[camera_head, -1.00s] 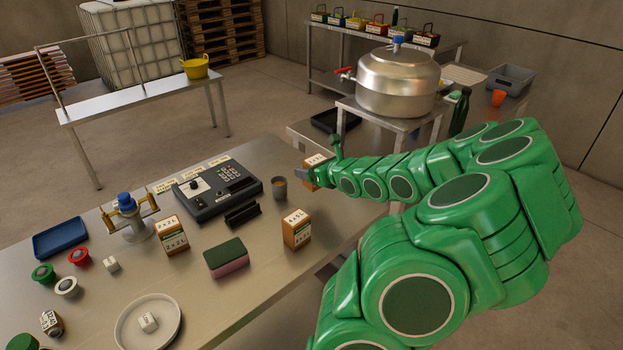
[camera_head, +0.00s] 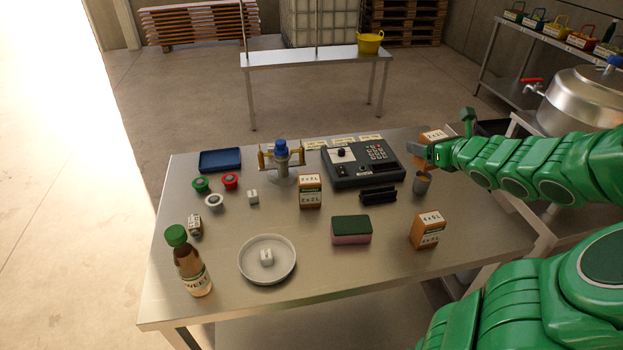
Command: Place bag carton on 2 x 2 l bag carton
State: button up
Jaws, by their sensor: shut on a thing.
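My gripper (camera_head: 438,153) is shut on a small brown-and-white bag carton (camera_head: 431,136) at the back right of the steel table, partly hidden by the fingers.
A 4x2L carton (camera_head: 427,231) stands at the right front. A control box (camera_head: 362,166), black holder (camera_head: 378,194), sponge (camera_head: 351,231), blue-capped fitting (camera_head: 281,160), white plate (camera_head: 267,270) and green-capped bottle (camera_head: 188,263) occupy the table (camera_head: 330,283).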

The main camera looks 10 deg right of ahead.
jog(key=s+a+r+n+g+y, duration=0.1)
jog(key=s+a+r+n+y, duration=0.1)
jog(key=a, duration=0.8)
jog(key=s+a+r+n+g+y, duration=0.1)
jog(key=s+a+r+n+y, duration=0.15)
jog(key=a, duration=0.65)
jog(key=s+a+r+n+g+y, duration=0.1)
jog(key=a+r+n+g+y, duration=0.15)
jog(key=a, duration=0.75)
send_over(304, 177)
jog(key=shift+t, duration=0.45)
jog(key=f, duration=0.9)
jog(key=shift+s+f, duration=0.3)
jog(key=shift+f, duration=0.1)
jog(key=shift+w+f, duration=0.3)
jog(key=shift+f, duration=1.6)
jog(key=shift+f, duration=0.15)
jog(key=o, duration=1.1)
jog(key=shift+o, duration=0.2)
